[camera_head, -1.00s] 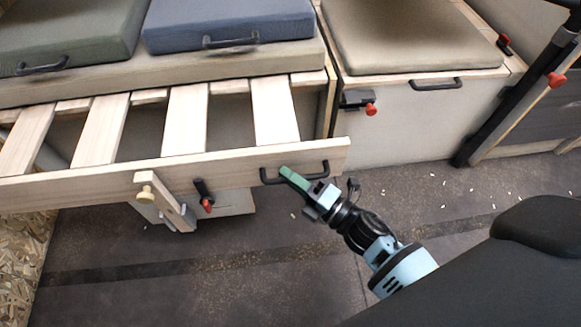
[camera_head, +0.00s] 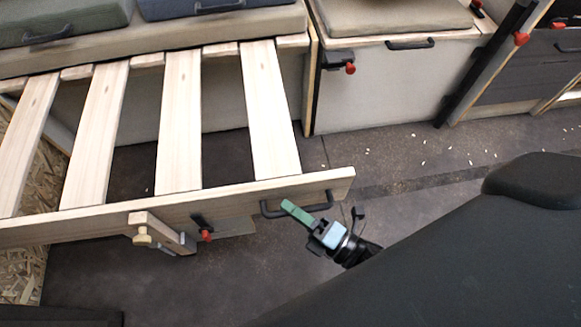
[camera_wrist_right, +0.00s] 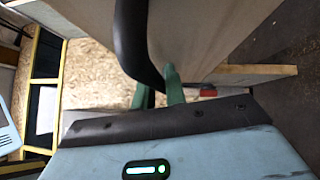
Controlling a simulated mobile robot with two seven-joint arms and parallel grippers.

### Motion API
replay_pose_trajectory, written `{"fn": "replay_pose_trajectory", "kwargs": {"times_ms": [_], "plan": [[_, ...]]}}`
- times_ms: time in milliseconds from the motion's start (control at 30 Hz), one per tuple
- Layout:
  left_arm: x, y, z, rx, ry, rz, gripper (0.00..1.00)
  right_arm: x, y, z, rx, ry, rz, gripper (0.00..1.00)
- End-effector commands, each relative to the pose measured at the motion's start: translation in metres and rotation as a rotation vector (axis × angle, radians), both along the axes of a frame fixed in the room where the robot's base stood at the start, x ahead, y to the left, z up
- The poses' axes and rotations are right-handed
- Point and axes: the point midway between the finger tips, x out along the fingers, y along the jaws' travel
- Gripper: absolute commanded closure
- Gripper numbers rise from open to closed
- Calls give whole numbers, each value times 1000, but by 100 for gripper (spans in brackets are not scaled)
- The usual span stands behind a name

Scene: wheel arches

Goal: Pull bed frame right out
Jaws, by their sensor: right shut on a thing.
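The bed frame (camera_head: 232,201) is a pale wooden slatted pull-out with a front rail, drawn out from under the cushioned bench. Its black handle (camera_head: 297,208) sits near the right end of the rail. My right gripper (camera_head: 290,208) is at this handle, its green fingers shut on it. In the right wrist view the green fingers (camera_wrist_right: 159,88) close around the black handle (camera_wrist_right: 138,42), which runs up from them. The exact contact is partly hidden in the head view. My left gripper is not in view.
A red-knobbed latch (camera_head: 205,232) and a folding wooden leg (camera_head: 158,232) are on the rail. A white cabinet (camera_head: 392,85) stands at the back right. Dark floor (camera_head: 400,160) with scattered chips is open to the right. Chipboard (camera_head: 30,190) borders the left.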

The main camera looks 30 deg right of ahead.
Motion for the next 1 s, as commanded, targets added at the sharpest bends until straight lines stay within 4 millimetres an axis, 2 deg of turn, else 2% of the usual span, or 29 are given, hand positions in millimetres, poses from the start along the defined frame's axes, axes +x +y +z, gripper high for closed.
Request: {"fn": "replay_pose_trajectory", "kwargs": {"times_ms": [200,533,567,600,867,1000], "plan": [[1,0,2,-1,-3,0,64,-12,3,0,1,0,1,100],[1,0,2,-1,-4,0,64,-14,5,-1,2,2,5,100],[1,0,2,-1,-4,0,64,-14,5,-1,1,2,6,83],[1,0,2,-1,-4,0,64,-14,5,-1,2,2,5,78],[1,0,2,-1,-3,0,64,-13,4,0,0,1,2,78],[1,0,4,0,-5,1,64,-19,-1,-2,0,4,1,78]]}}
